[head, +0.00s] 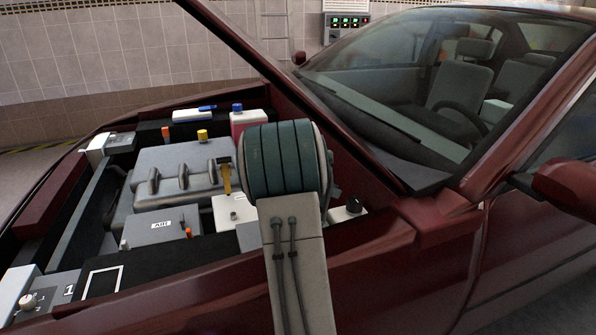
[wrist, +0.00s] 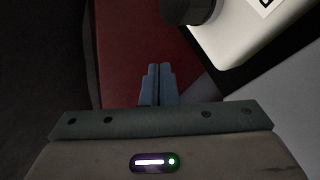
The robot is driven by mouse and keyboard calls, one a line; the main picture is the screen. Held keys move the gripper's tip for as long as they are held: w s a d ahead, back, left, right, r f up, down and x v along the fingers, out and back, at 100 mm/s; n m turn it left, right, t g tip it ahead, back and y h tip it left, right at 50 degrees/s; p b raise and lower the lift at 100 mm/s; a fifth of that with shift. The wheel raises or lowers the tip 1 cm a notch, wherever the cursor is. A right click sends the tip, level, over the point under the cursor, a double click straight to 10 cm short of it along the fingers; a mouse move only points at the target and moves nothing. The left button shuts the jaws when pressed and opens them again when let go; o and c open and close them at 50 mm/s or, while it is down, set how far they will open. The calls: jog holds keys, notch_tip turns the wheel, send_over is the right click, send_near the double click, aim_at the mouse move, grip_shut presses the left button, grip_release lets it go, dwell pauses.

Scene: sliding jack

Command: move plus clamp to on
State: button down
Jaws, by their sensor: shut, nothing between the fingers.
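I cannot make out for certain which part is the plus clamp. A grey box (head: 155,232) with an upside-down label sits in the open engine bay. My gripper (wrist: 158,72) is shut and empty in the wrist view, over a dark red body panel (wrist: 135,50). In the head view my own arm hides it. Right of the fingers, the wrist view shows a white box (wrist: 232,38) with a dark round knob (wrist: 188,8), apart from the fingertips.
The grey engine cover (head: 180,165) with a yellow cap (head: 202,134) fills the bay's middle. A red-and-white bottle (head: 245,118) stands behind. A white box with a dial (head: 28,300) is at lower left. The raised hood's edge and windscreen (head: 400,110) bound the right.

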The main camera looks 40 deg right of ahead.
jog(key=a+m+t+y+p, duration=0.1)
jog(key=a+t+y, duration=0.1)
jog(key=w+a+m+t+y+p, duration=0.1)
jog(key=a+m+t+y+p, duration=0.1)
jog(key=a+y, duration=0.1)
jog(key=shift+a+r, duration=0.1)
jog(key=shift+r, duration=0.1)
jog(key=w+a+r+m+t+y+p, duration=0.2)
jog(key=a+r+m+t+p, duration=0.15)
jog(key=r+t, duration=0.4)
jog(key=w+d+f+g+b, duration=0.1)
jog(key=w+d+f+b, duration=0.1)
jog(key=w+f, duration=0.5)
jog(key=shift+w+m+b, duration=0.45)
jog(key=shift+w+b, duration=0.05)
jog(key=shift+b, duration=0.3)
